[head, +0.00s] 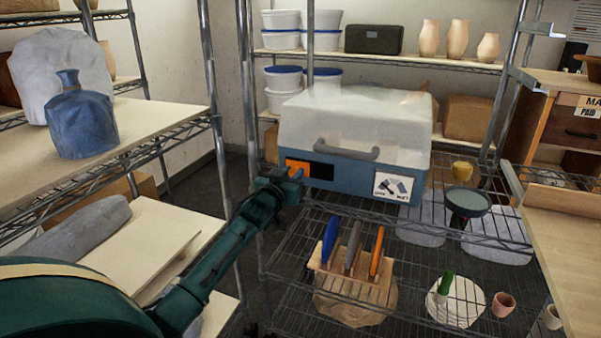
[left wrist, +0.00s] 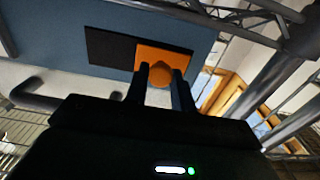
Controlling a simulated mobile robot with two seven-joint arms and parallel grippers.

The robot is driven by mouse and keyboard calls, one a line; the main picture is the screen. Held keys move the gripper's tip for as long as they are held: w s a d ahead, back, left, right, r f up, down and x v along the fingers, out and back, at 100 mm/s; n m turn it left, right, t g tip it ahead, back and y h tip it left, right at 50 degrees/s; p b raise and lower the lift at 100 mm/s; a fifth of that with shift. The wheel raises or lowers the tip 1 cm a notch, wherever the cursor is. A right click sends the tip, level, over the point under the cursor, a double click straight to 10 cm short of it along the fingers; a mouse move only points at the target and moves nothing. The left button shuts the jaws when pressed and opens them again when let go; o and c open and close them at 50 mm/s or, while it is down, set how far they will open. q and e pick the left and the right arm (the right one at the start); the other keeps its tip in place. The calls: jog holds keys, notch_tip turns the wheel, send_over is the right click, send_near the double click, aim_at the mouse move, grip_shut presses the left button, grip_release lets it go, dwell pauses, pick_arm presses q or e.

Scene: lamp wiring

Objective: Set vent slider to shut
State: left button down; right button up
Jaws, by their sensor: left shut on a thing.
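The vent slider (head: 297,166) is an orange plate with a round knob on the front of a blue box (head: 352,184) with a whitish lid. It sits at the left end of a dark slot (head: 321,171) in the head view. In the left wrist view the slider (left wrist: 180,59) is beside the dark panel (left wrist: 108,50). My left gripper (head: 292,175) is at the slider, with its fingers (left wrist: 160,88) shut on either side of the orange knob (left wrist: 160,75). The fingers hide part of the slider. My right gripper is not in view.
A white label (head: 396,187) with small print is on the box front, and a grey handle (head: 346,150) is above it. A metal post (head: 250,90) stands left of the box.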

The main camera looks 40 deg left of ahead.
pick_arm(q)
jog(key=c, duration=1.2)
grip_release()
jog(key=shift+s+a, duration=0.1)
jog(key=shift+a, duration=0.2)
jog(key=shift+s+d, duration=0.1)
jog(key=shift+s+d, duration=0.1)
jog(key=shift+s, duration=0.2)
jog(key=v, duration=1.2)
jog(key=shift+s+p, duration=0.15)
jog(key=shift+p, duration=0.15)
